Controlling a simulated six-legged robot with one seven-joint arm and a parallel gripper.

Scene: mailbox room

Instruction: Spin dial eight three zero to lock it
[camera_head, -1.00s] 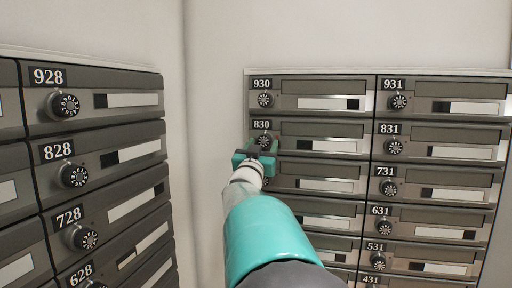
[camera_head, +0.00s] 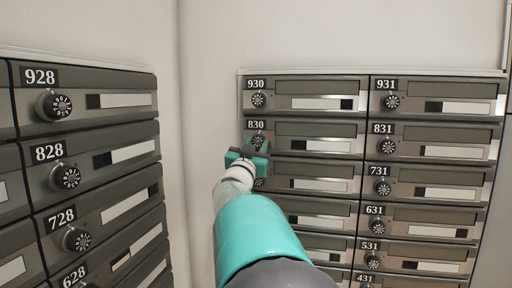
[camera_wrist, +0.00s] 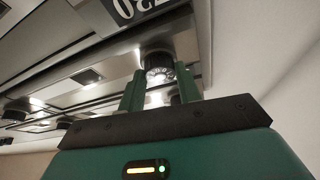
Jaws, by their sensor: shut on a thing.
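The dial of box 830 (camera_head: 257,140) is a dark round combination dial with white marks, under the 830 label (camera_head: 255,125) on the right-hand mailbox bank. My gripper (camera_head: 257,150) is at this dial and covers its lower part in the head view. In the wrist view, a dial (camera_wrist: 159,68) with white numerals sits between my two green fingers, which are shut on it. A label (camera_wrist: 142,8) at the top of that view is upside down and cut off. The dial's exact setting is too small to read.
Dial 930 (camera_head: 258,100) is just above, and dial 831 (camera_head: 388,146) is to the right. Another mailbox bank stands at the left, with dial 828 (camera_head: 65,177) facing the room. A bare white wall (camera_head: 205,110) lies between the banks.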

